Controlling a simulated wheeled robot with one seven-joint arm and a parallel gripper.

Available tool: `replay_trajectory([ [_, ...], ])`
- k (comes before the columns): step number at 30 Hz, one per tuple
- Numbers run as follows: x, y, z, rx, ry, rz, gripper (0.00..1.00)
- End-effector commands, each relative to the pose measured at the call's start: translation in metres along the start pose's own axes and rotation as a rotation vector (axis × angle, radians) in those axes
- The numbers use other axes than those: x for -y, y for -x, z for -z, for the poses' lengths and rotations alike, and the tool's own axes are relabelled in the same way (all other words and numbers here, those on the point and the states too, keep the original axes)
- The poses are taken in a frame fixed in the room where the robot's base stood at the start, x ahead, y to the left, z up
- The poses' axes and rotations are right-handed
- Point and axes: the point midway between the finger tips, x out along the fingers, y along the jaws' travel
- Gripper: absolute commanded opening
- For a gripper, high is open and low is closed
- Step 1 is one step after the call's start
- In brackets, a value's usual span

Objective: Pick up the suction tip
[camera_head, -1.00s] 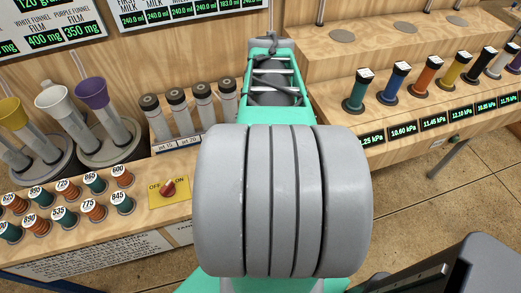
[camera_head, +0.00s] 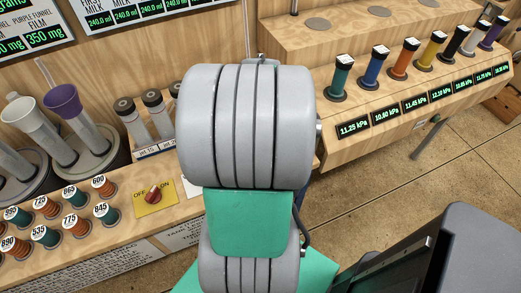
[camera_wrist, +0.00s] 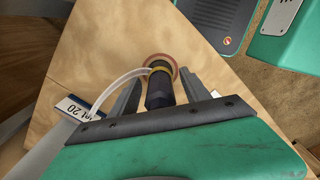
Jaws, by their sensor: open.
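My gripper (camera_wrist: 160,74) is open, with one grey finger on each side of this cylinder. I cannot tell whether the fingers touch it. In the head view my own arm hides the gripper and this cylinder.
A white label (camera_wrist: 75,108) lies left of my gripper in the wrist view. A red switch (camera_head: 153,196), numbered spools and a purple funnel (camera_head: 62,100) are at left.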

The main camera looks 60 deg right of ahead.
Motion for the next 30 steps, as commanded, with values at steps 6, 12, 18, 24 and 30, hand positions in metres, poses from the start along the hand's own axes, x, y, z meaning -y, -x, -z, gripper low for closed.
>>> replay_trajectory([
  [6, 0.0, 0.0004, 0.0002, 0.0, 0.0, 0.0, 0.48],
  [12, 0.0, 0.0005, 0.0003, 0.0, 0.0, 0.0, 0.32],
  [18, 0.0001, 0.0006, 0.0003, 0.0, 0.0, 0.0, 0.16],
  [24, 0.0001, 0.0006, 0.0002, 0.0, 0.0, 0.0, 0.0],
  [30, 0.0001, 0.0007, 0.0002, 0.0, 0.0, 0.0, 0.0],
])
